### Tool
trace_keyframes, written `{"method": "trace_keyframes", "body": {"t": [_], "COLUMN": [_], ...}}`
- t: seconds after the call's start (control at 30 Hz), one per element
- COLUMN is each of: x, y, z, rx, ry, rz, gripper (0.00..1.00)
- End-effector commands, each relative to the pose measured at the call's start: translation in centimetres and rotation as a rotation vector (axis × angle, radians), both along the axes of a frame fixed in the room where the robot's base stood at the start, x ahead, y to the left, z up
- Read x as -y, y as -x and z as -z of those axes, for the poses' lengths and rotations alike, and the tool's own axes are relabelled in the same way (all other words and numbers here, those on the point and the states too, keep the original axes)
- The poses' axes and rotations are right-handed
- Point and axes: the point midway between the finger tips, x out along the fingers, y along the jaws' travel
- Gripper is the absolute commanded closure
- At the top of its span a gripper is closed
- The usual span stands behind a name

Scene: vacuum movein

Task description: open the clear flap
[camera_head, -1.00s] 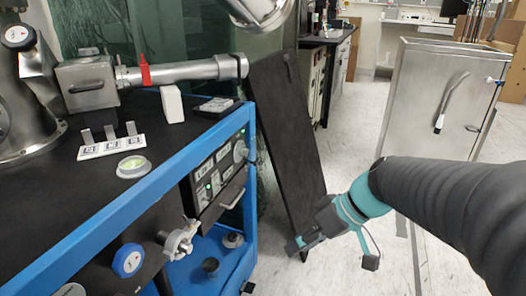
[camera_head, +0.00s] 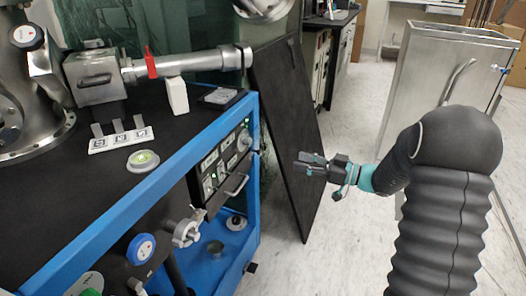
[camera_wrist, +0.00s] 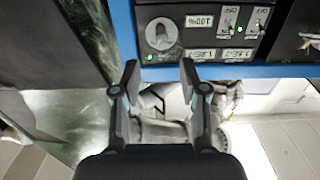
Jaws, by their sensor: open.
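I cannot make out a clear flap for certain in either view. The black control panel (camera_head: 222,168) with a knob, switches and green lights is set in the front of the blue-framed bench. The same panel (camera_wrist: 205,58) shows upside down at the top of the wrist view, with its knob, small displays and switches. My gripper (camera_head: 303,164) is open and empty, to the right of the panel and apart from it, pointing left. In the wrist view my open gripper (camera_wrist: 158,68) has nothing between its fingers.
A black board (camera_head: 285,110) leans behind my gripper. A metal cabinet (camera_head: 430,90) stands at the right. The blue bench frame (camera_head: 190,140) edges the panel. A blue round knob (camera_head: 141,249) and a metal clamp (camera_head: 187,232) stick out lower left.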

Motion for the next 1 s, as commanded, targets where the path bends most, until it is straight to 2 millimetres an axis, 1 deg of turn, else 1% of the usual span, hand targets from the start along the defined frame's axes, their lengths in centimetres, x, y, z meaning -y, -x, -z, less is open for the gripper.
{"method": "trace_keyframes", "body": {"t": [0.17, 0.4, 0.6, 0.7, 0.8, 1.0], "x": [-2.6, -6.9, -10.0, -11.1, -11.8, -12.4], "y": [-0.8, -2.3, -3.5, -3.9, -4.2, -4.4], "z": [-0.2, -0.2, -0.1, -0.1, -0.1, 0.0], "rx": [-0.001, -0.003, -0.004, -0.003, -0.003, -0.003], "ry": [0.001, 0.001, 0.002, 0.001, 0.002, 0.002], "rz": [-0.004, -0.005, -0.005, -0.004, -0.003, -0.002], "gripper": [0.57, 0.57, 0.57, 0.57, 0.57, 0.57]}}
